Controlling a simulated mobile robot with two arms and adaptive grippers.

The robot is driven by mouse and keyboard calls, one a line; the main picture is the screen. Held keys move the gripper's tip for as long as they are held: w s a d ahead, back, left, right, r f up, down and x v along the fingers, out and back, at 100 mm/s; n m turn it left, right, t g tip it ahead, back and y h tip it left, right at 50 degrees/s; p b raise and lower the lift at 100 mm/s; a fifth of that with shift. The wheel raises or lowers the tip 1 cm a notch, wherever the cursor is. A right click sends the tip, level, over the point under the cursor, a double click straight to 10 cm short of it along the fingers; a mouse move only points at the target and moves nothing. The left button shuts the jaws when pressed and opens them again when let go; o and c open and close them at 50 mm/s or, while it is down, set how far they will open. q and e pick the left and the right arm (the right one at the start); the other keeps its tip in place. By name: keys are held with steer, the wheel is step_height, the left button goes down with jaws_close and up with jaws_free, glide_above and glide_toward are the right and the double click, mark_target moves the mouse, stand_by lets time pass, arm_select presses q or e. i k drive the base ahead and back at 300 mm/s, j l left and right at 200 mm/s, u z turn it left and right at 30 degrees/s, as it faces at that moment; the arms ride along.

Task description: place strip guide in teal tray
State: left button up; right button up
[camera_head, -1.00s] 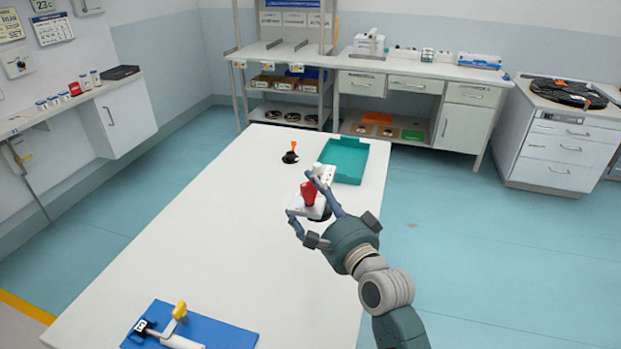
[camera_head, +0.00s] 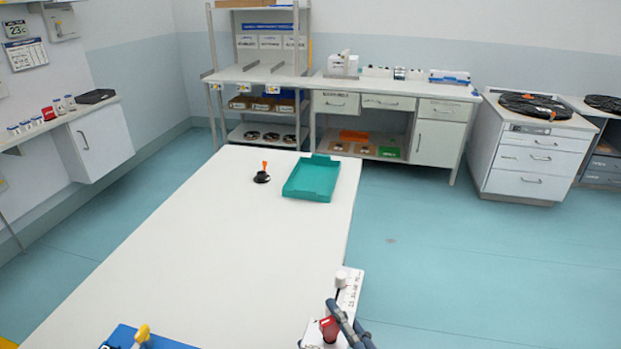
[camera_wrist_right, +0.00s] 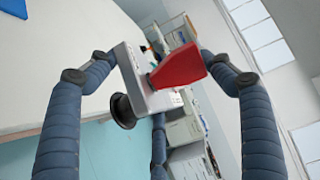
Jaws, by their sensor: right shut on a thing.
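The strip guide appears to be the white piece with a red knob (camera_head: 328,330), low in the head view by the table's right edge. It also shows in the wrist view as a white body (camera_wrist_right: 147,92) with a red grip and a round black part. My right gripper (camera_wrist_right: 157,62) is shut on it, with fingers on both sides; in the head view only part of this gripper (camera_head: 343,322) shows. The teal tray (camera_head: 313,181) lies at the table's far right corner, apart from the held piece, and looks empty. My left gripper is not in view.
A small black piece with an orange top (camera_head: 262,174) stands left of the tray. A blue mat (camera_head: 172,344) with a yellow-handled device (camera_head: 142,334) is at the near left. The middle of the white table (camera_head: 215,235) is clear. Shelving and cabinets (camera_head: 440,143) line the back.

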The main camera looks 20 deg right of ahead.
mark_target(313, 180)
steer(key=l+u, duration=0.25)
steer(key=l, duration=0.35)
steer(key=l+u, duration=0.3)
steer(key=l, duration=0.3)
steer(key=i+l+u, duration=0.1)
steer(key=l, duration=0.2)
steer(key=i+l+u, duration=0.15)
steer(key=l, duration=0.2)
steer(key=i+l+u, duration=0.1)
steer(key=l, duration=0.25)
steer(key=i+l+u, duration=0.1)
steer(key=l, duration=0.25)
